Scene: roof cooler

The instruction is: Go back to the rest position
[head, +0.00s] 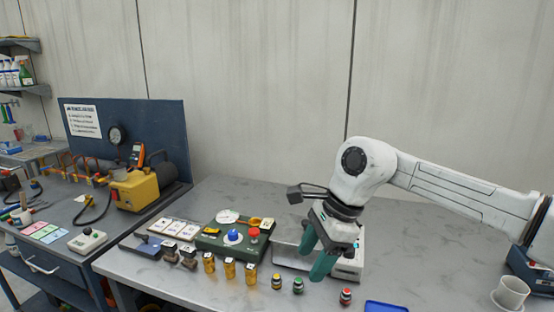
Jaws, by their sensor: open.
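My gripper (317,252) has two green fingers that point down and stand apart, with nothing between them. It hangs over the grey table, in front of a silver box-shaped device (290,256) that it partly hides. My white arm reaches in from the right edge. A green control box (208,243) with a blue knob and a red knob stands just left of the gripper.
Several brass cylinders (229,270) and small dark-capped pieces (298,286) line the table's front. A white mug (510,293) and a blue tray (385,307) are at the right. A yellow pump (135,190) stands on the left bench. The table's back right is clear.

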